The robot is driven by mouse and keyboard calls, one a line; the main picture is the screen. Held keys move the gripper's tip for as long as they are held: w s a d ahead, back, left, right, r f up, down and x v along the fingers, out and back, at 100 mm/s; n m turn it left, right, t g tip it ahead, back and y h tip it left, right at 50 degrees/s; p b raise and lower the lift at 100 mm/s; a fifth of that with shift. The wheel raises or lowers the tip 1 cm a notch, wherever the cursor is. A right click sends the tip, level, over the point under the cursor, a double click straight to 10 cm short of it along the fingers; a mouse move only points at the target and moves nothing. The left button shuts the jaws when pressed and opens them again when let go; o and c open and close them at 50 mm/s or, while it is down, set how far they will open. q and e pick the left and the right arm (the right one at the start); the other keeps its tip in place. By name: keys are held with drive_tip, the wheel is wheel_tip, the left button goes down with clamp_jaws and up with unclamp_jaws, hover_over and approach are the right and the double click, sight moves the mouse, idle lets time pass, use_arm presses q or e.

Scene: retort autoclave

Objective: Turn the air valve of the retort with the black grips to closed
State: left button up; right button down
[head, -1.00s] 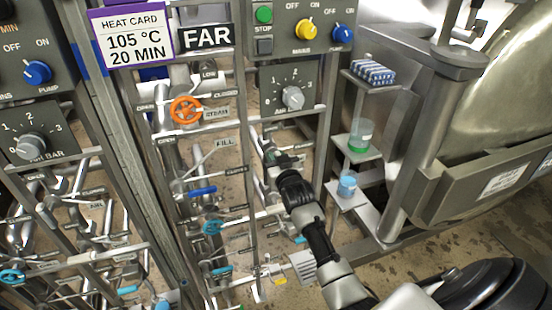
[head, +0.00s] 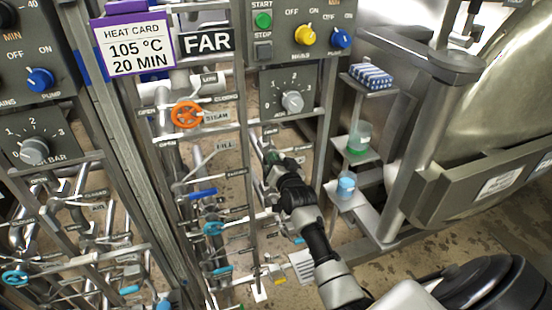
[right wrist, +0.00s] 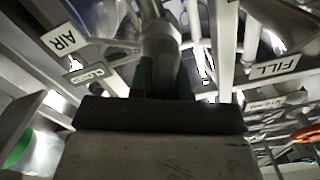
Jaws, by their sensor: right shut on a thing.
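My right gripper (head: 272,163) reaches into the pipe frame of the panel marked FAR (head: 208,41), below the dial box. In the right wrist view its green-tinted fingers (right wrist: 164,80) are shut on a grey metal valve part (right wrist: 160,45), which I take to be the air valve. An AIR label (right wrist: 64,39) and a CLOSED label (right wrist: 90,73) are beside it at the left. The fingers hide much of the handle, so I cannot tell its exact angle. I cannot make out black grips on the retort. My left gripper is out of view.
An orange steam wheel (head: 187,114), a blue lever (head: 203,194) and a light-blue wheel (head: 213,229) sit left of my right arm. Shelves with a green-based beaker (head: 358,142) and a blue jar (head: 346,186) stand at the right. Pipes crowd the gripper.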

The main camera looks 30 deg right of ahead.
drive_tip(key=m, duration=1.2)
drive_tip(key=shift+d+f+m+p, duration=0.2)
drive_tip(key=shift+f+m+p, duration=0.15)
drive_tip(key=shift+f+m, duration=0.05)
idle(0.3)
drive_tip(key=c, duration=1.1)
unclamp_jaws()
drive_tip(key=shift+s, duration=0.1)
drive_tip(key=v, duration=1)
drive_tip(key=shift+s, duration=0.4)
